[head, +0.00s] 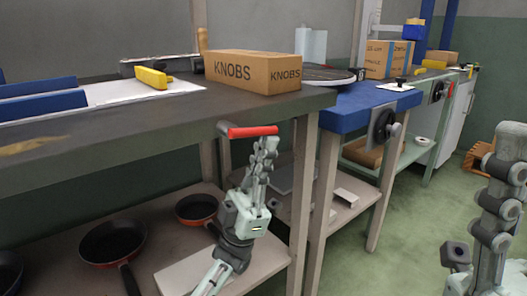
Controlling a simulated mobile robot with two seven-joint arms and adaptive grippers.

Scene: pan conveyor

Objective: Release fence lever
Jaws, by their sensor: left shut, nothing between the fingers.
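The fence lever is likely the red handle (252,131) on a dark bracket at the front edge of the dark workbench (150,123), near its right corner. It points to the right, roughly level. My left gripper (265,144) points up from below, with its closed fingertips just under the right part of the red handle. The fingers are shut with nothing between them. I cannot tell whether they touch the handle. Part of my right gripper (505,165) shows large at the right edge, away from the bench. Its fingers are cut off, so its opening is unclear.
A KNOBS carton (236,70), a yellow block (151,78) and blue rails (45,106) are on the bench. Pans (112,242) lie on the lower shelf (165,215). A bench leg (301,190) stands right of my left gripper. Green floor (405,245) is open at right.

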